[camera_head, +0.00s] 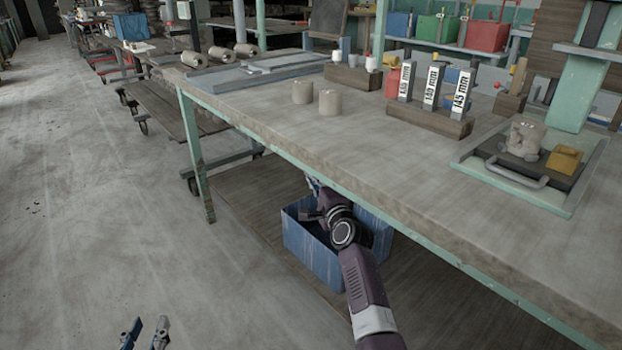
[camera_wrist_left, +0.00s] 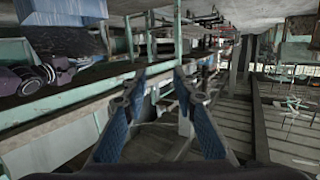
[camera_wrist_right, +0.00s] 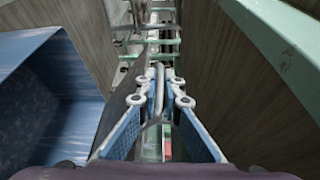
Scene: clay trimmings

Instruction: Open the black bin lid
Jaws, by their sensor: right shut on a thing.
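A blue bin (camera_head: 313,253) stands on the low shelf under the worktable, its top open at least in part. In the right wrist view the bin (camera_wrist_right: 62,50) is at the left, with its speckled inside visible. A dark thin panel (camera_wrist_right: 121,98), apparently the black lid, stands steeply tilted beside the bin opening. My right gripper (camera_wrist_right: 159,78) is shut on a metal bar handle (camera_wrist_right: 158,95) beside this panel. In the head view my right arm hides much of the bin and the lid. My left gripper (camera_head: 145,333) is open and empty over the floor, far from the bin; it also shows in the left wrist view (camera_wrist_left: 157,82).
The worktable (camera_head: 250,115) overhangs the bin and my right arm. On it are clay cylinders (camera_head: 330,102), a block with 145 mm gauges (camera_head: 430,85) and a green-edged board (camera_head: 480,165). A table leg (camera_head: 197,160) stands left of the bin. The floor (camera_head: 80,200) at left is clear.

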